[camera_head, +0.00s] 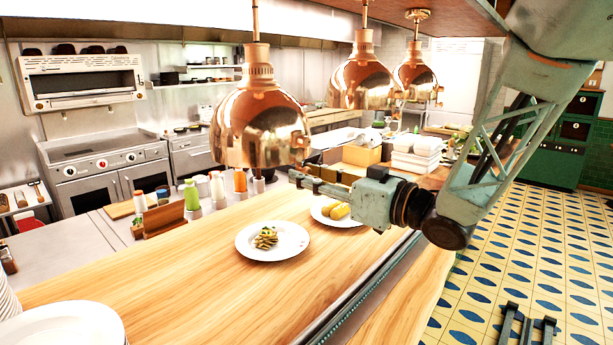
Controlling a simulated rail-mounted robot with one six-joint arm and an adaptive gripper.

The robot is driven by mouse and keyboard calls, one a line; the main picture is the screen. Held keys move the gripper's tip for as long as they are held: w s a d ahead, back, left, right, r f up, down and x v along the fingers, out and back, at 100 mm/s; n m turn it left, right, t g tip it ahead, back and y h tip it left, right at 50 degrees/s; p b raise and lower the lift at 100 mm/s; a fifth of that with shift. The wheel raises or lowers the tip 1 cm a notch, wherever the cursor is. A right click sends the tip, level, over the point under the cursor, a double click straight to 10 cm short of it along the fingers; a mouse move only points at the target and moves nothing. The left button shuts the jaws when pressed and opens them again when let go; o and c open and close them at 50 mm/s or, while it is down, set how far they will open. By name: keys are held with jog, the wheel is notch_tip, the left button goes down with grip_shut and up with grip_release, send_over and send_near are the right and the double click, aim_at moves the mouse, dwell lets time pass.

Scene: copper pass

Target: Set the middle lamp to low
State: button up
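Three copper dome lamps hang in a row over the wooden counter. The middle lamp (361,84) hangs on a thin copper rod, between the large near lamp (259,125) and the far lamp (415,78). I see no switch or setting mark on it, and its brightness level is unclear. My gripper (298,178) points left, just right of the near lamp's lower rim in the picture and below the middle lamp. It appears apart from the middle lamp. Its fingers are small and seen edge-on, so their opening is unclear; I see nothing held.
A white plate of food (272,241) lies on the counter (190,275) below the near lamp. Another plate (331,219) with yellow food sits partly behind my gripper. Squeeze bottles (191,195) stand at the counter's far edge. Stacked plates (65,327) fill the lower left.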

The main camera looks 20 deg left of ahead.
jog(key=v, duration=1.1)
jog(key=shift+d, duration=0.35)
jog(key=shift+s, duration=0.15)
dwell(0.3)
